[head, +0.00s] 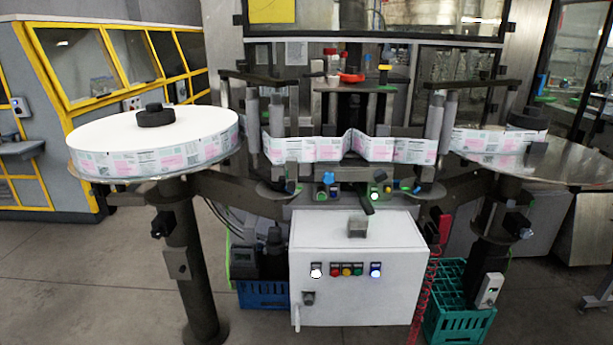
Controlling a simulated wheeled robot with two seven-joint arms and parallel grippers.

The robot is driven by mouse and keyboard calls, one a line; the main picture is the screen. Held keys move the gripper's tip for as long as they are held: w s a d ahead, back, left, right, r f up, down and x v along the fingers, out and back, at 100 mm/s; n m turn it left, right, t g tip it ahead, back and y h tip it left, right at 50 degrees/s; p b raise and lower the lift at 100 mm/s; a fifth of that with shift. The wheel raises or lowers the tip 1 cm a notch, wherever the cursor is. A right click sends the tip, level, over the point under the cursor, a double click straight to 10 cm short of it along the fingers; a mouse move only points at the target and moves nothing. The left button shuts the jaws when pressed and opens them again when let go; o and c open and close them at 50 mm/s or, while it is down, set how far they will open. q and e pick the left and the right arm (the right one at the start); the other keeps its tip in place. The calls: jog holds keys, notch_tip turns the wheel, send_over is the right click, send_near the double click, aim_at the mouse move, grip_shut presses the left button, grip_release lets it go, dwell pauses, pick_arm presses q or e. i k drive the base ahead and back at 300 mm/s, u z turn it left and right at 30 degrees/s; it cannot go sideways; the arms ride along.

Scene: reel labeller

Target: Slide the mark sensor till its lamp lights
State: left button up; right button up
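The mark sensor cannot be picked out with certainty. Whether that spot is the sensor's lamp I cannot tell. The printed web runs across the machine between a large reel (155,140) on the left and a smaller reel (500,140) on the right. Neither of my grippers is in view.
A white control box (355,295) with several coloured buttons stands below the web; its white and blue buttons look bright. A green crate (455,320) and a blue crate (263,294) flank it. A reel post (188,265) stands at left. The floor (95,290) at front left is clear.

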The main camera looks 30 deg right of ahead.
aim_at(291, 162)
jog(key=u, duration=0.6)
jog(key=i, duration=1.05)
jog(key=z, duration=0.6)
